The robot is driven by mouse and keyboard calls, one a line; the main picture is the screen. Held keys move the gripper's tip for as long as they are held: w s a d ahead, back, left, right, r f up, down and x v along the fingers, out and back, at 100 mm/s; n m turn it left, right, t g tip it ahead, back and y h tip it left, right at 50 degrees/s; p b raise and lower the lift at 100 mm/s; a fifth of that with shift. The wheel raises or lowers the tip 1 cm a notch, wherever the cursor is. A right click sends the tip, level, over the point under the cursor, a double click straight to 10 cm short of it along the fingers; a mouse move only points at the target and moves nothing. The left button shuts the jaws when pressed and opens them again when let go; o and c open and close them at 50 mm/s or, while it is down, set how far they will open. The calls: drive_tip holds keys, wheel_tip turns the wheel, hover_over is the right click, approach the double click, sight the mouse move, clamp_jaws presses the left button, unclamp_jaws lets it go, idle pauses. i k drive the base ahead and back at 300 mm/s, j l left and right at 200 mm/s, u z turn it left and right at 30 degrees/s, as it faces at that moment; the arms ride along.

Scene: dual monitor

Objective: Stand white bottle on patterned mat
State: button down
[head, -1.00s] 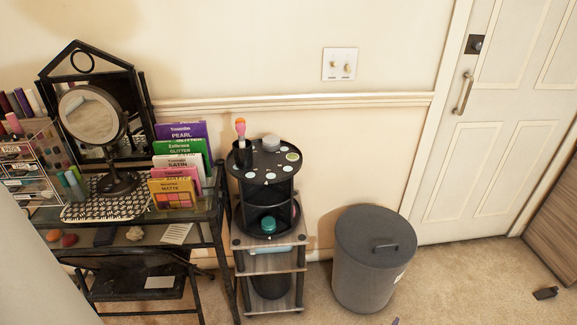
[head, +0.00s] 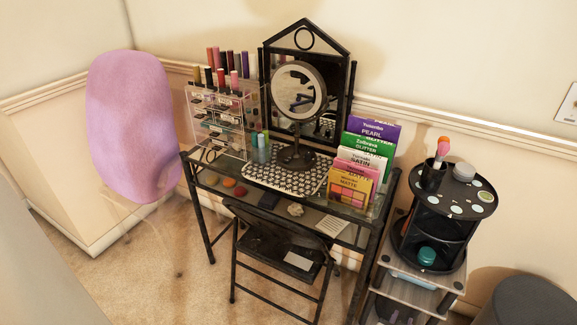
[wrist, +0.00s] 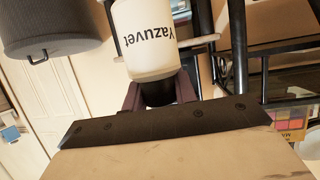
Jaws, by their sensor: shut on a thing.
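The white bottle (wrist: 150,45), lettered "Yazuvet", is in my gripper (wrist: 159,92) in the wrist view. The dark fingers are shut around its dark, narrower end, and the lettering appears upside down in this view. The bottle and gripper do not show in the head view. The patterned mat (head: 258,180), black and white, lies on the glass-topped vanity (head: 213,183). A round mirror (head: 297,92) stands on the mat, with small teal and blue bottles (head: 262,142) towards its left. The front part of the mat is bare.
A clear drawer organiser (head: 215,125) with lipsticks stands left of the mat, upright palettes (head: 365,150) right. A black folding chair (head: 280,255) stands in front. A black round organiser (head: 440,215) on a shelf stands right, beside a grey bin (head: 525,302). A pink chair (head: 130,120) is left.

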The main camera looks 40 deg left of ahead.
sight(299, 186)
drive_tip(key=u, duration=1.15)
